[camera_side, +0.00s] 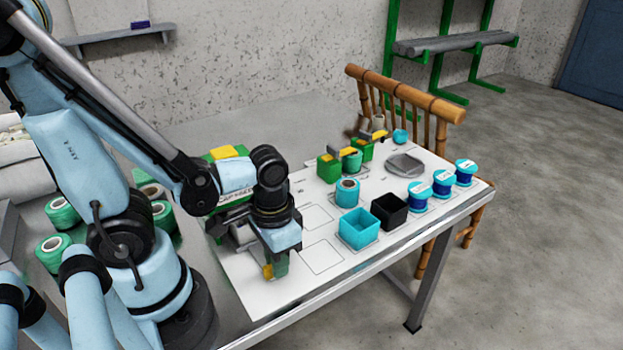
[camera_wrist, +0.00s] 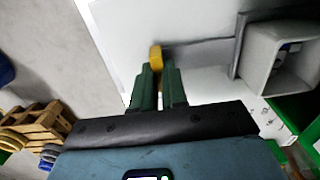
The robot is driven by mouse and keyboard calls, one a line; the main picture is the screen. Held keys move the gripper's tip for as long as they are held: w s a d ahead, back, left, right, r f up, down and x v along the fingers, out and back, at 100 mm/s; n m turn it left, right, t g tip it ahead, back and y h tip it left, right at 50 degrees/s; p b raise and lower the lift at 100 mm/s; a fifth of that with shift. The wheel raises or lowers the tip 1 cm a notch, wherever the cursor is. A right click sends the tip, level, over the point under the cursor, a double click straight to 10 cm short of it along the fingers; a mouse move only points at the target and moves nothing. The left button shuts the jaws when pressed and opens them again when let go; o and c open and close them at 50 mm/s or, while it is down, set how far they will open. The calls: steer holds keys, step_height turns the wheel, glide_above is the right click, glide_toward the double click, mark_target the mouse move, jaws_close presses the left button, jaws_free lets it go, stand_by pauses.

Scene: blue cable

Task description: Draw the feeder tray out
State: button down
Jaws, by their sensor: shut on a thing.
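My gripper (camera_side: 275,268) points down at the near left part of the white work board. In the wrist view its two green fingers (camera_wrist: 159,80) are closed on a small yellow handle (camera_wrist: 155,57). The handle also shows as a yellow patch (camera_side: 267,271) at the fingertips in the side view. A grey flat bar (camera_wrist: 205,50) runs from the handle to a grey, open-topped, box-like tray (camera_wrist: 252,62). A green housing (camera_wrist: 295,107) is beyond the tray at the right edge. In the side view my arm hides most of the tray and the green-and-yellow feeder (camera_side: 222,153).
Blue spools (camera_side: 442,184) line the board's right side. Outlined squares (camera_side: 322,256) beside my gripper are empty. A wooden chair (camera_side: 405,95) stands behind.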

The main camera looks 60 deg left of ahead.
steer(key=d, duration=0.6)
steer(key=shift+w, duration=0.1)
steer(key=c, duration=1.2)
jaws_free()
steer(key=shift+o, duration=0.2)
steer(key=shift+r, duration=0.1)
step_height(320, 180, up, 12)
